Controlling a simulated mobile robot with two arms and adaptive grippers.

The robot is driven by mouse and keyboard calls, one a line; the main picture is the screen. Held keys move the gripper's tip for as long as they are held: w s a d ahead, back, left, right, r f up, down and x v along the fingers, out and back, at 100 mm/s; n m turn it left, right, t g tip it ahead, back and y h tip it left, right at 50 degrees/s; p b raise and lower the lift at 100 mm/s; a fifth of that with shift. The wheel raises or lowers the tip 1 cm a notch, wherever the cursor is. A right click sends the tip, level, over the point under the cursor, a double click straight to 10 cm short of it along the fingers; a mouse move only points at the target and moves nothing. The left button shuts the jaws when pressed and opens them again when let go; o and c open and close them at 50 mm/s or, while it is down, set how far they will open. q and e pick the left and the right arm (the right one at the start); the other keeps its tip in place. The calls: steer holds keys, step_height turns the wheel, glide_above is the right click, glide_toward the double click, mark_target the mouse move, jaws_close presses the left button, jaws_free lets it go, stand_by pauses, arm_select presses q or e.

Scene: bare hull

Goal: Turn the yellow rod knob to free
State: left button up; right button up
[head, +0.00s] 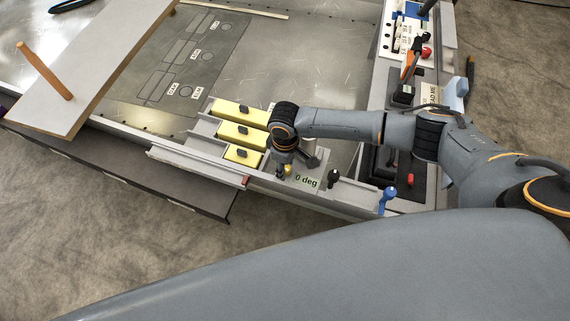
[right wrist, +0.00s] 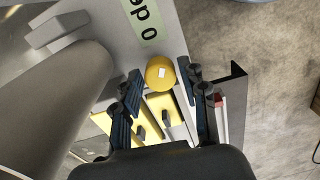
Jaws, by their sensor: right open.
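The yellow rod knob (right wrist: 160,72) shows its round end with a small white mark in the right wrist view. In the head view a bit of the knob (head: 288,169) shows beside my right gripper (head: 282,170). My right gripper (right wrist: 164,78) is open, with one dark finger on each side of the knob. I cannot tell whether either finger touches it. A pale green "0 deg" label (head: 307,181) lies on the ledge to the right of the knob; the label (right wrist: 138,20) also shows in the right wrist view. My left gripper is not in view.
Several yellow blocks (head: 239,132) with black grips sit in a rack left of my right gripper. A black knob (head: 334,178) and a blue knob (head: 388,196) stand along the ledge to the right. A board (head: 108,52) with an orange peg lies at the left.

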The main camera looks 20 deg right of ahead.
steer(key=c, duration=0.9)
